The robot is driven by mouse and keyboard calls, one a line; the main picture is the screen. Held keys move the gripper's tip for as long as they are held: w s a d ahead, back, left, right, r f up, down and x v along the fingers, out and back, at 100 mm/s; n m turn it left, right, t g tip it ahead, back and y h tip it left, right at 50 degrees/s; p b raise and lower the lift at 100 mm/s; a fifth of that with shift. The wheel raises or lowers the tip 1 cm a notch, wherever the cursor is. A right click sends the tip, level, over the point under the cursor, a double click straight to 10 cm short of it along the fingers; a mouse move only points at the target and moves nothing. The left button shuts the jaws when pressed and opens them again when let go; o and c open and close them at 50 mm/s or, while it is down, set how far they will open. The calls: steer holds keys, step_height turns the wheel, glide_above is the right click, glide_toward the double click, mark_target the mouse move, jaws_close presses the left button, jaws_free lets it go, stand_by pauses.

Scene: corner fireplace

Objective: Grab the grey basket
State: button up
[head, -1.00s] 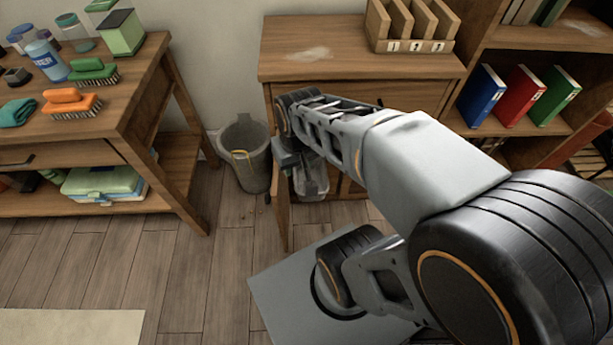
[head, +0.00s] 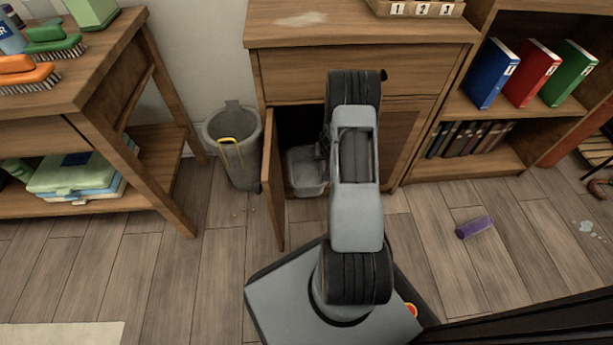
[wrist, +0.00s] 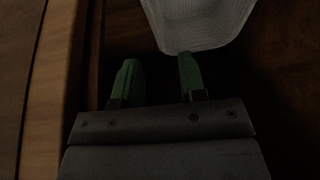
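The grey basket (head: 306,187) stands inside the open lower compartment of the wooden cabinet, partly hidden by my arm in the head view. In the wrist view its pale, mesh-textured body (wrist: 200,22) fills the top, just ahead of the fingertips and nearer the right one. My gripper (wrist: 158,70) is open, with two green fingers apart and nothing between them. In the wrist view the right fingertip is close to the basket's lower edge; I cannot tell whether they touch. In the head view my arm mostly hides the gripper at the compartment.
The cabinet door (head: 272,180) is swung open left of the compartment. A grey bin (head: 222,150) with a yellow handle stands left of it. A workbench (head: 150,85) is at left, a bookshelf (head: 535,110) at right. A purple cylinder (head: 474,228) lies on the floor.

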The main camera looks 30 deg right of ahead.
glide_above(322, 165)
steer(key=s, duration=0.2)
steer(key=f, duration=0.4)
steer(key=a+f, duration=0.1)
steer(key=f, duration=0.1)
steer(key=shift+s+f, duration=0.2)
steer(key=shift+f, duration=0.1)
steer(key=shift+p+x, duration=0.95)
steer(key=shift+x, duration=2.25)
steer(key=shift+s+d, duration=0.1)
jaws_close()
